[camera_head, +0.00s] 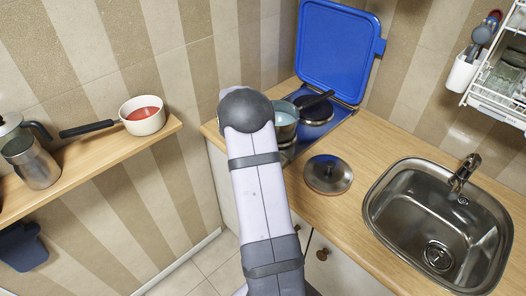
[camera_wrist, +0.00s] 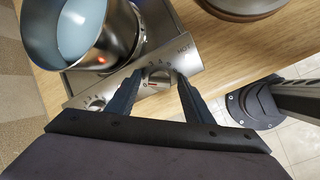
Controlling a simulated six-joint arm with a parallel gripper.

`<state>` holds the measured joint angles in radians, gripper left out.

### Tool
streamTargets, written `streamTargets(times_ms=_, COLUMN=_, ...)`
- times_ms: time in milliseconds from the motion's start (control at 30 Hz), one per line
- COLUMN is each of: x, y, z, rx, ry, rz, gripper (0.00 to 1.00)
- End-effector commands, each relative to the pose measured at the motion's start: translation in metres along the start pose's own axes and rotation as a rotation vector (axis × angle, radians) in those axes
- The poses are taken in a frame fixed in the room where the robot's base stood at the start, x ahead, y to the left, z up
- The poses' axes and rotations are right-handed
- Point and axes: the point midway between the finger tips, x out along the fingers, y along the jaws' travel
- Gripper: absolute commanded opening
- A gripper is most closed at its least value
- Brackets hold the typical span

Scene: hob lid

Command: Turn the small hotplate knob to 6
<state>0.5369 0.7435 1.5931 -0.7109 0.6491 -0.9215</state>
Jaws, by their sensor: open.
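In the wrist view the hob's steel front panel (camera_wrist: 190,64) carries two knobs. One knob (camera_wrist: 157,76) sits between the open fingers of my gripper (camera_wrist: 158,80), with a finger on each side. It has a red mark, and small numerals stand around it. I cannot tell whether the fingers touch it. The other knob (camera_wrist: 95,102) is to the left, outside the left finger. In the head view my arm hides my gripper and the knobs. I cannot tell from the frames which knob is the small hotplate's.
The blue hob lid (camera_head: 338,50) stands open. A pot lid (camera_head: 328,174) lies beside the sink (camera_head: 405,215).

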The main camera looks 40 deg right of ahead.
Motion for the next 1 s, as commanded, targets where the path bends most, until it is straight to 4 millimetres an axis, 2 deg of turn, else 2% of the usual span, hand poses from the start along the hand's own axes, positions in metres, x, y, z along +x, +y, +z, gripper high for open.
streamTargets(times_ms=67, x=-0.0001, y=0.0001, z=0.0, rx=0.0, ry=0.0, rz=0.0, gripper=0.45)
streamTargets(times_ms=200, x=-0.0003, y=0.0001, z=-0.0001, rx=0.0, ry=0.0, rz=0.0, gripper=0.11)
streamTargets(times_ms=233, x=-0.0003, y=0.0001, z=-0.0001, rx=0.0, ry=0.0, rz=0.0, gripper=0.06)
streamTargets(times_ms=1000, x=-0.0007, y=0.0, z=-0.0001, rx=0.012, ry=0.0, rz=0.0, gripper=0.06)
